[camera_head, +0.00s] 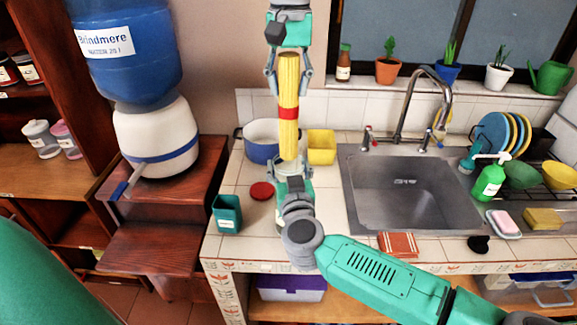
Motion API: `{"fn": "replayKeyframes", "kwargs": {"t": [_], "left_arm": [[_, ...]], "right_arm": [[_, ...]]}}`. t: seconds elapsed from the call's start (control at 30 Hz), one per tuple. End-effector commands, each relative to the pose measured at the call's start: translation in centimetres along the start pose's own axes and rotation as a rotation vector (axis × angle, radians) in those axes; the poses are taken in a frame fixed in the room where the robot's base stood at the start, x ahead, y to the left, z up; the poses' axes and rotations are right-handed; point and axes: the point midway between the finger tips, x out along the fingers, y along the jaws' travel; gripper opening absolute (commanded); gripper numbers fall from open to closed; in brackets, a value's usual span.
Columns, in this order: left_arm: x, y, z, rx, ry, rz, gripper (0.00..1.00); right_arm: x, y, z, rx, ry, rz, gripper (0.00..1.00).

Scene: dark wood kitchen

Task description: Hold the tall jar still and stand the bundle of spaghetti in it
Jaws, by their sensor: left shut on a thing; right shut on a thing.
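The bundle of spaghetti (289,136) is yellow with a red band around its middle and stands upright. My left gripper (288,78) is above, shut on the bundle's upper part. The tall jar (289,164) is on the tiled counter under the bundle; only its pale upper part shows, the rest hidden by my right gripper. My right gripper (293,186) is shut on the jar from the front. The bundle's lower end overlaps the jar's mouth in the picture; I cannot tell whether it is inside or just above.
A red lid (262,191) and a green container (227,214) are on the counter to the left. A blue-and-white pot (262,146) and a yellow container (321,147) are behind the jar. The steel sink (400,192) with its tap is to the right.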

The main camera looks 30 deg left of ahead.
Motion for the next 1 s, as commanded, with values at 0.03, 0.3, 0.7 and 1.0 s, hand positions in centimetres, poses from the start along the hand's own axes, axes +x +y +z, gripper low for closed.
{"fn": "replayKeyframes", "kwargs": {"t": [0.03, 0.3, 0.7, 1.0], "left_arm": [[0.0, 0.0, 0.0, 0.0, 0.001, 0.001, 0.0], [0.0, 0.0, -0.1, 0.0, 0.0, 0.001, 0.0], [1.3, 0.0, -0.1, 0.0, 0.0, 0.0, 0.0], [2.5, 0.0, -0.1, 0.0, 0.0, 0.0, 0.0]], "right_arm": [[0.0, 0.1, 0.2, -0.001, -0.003, 0.002, 0.24], [0.0, 0.1, 0.2, -0.001, -0.004, 0.002, 0.24], [0.0, 0.2, 0.3, -0.002, -0.004, 0.003, 0.24], [0.1, 0.2, 0.3, -0.002, -0.004, 0.003, 0.24]]}}
